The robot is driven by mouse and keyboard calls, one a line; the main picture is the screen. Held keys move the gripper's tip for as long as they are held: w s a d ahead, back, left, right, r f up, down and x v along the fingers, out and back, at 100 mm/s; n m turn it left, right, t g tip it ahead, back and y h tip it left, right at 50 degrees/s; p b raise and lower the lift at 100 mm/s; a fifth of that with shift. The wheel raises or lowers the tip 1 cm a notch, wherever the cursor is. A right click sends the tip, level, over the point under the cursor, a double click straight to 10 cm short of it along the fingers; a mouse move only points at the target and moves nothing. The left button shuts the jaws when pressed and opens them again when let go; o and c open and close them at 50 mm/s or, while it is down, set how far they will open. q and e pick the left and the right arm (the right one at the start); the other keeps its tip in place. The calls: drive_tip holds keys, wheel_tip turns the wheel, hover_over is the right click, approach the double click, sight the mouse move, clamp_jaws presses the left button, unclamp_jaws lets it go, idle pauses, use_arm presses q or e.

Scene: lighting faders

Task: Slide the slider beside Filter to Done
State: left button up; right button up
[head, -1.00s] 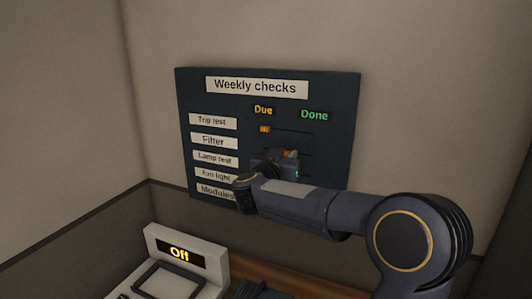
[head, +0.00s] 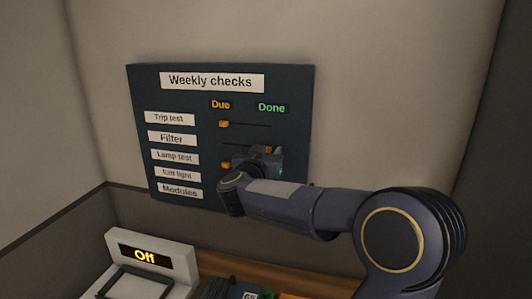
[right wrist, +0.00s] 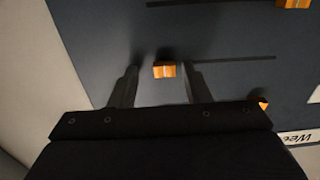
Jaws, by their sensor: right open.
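The dark Weekly checks board (head: 290,95) hangs on the wall. The slider beside Filter has an orange knob (head: 268,149), which stands at the right end of its track, under the Done heading (head: 271,107). The Filter label (head: 171,139) is on the left. My right gripper (head: 266,153) is at this knob and covers part of the row in the head view. In the right wrist view the knob (right wrist: 164,70) sits between the spread fingers of the gripper (right wrist: 158,72), with a gap on each side. My left gripper is not in view.
The Trip test knob (head: 223,124) and Lamp test knob (head: 226,165) stand at the Due end. My right arm hides the lower rows' right parts. A pale device reading Off (head: 180,276) stands below on the left. The wall around the board is clear.

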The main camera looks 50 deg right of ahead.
drive_tip(key=shift+a, duration=0.1)
drive_tip(key=b+v, duration=0.1)
drive_tip(key=v, duration=0.6)
drive_tip(key=shift+s+a, duration=0.25)
drive_tip(key=shift+a, duration=0.05)
drive_tip(key=shift+f, duration=0.1)
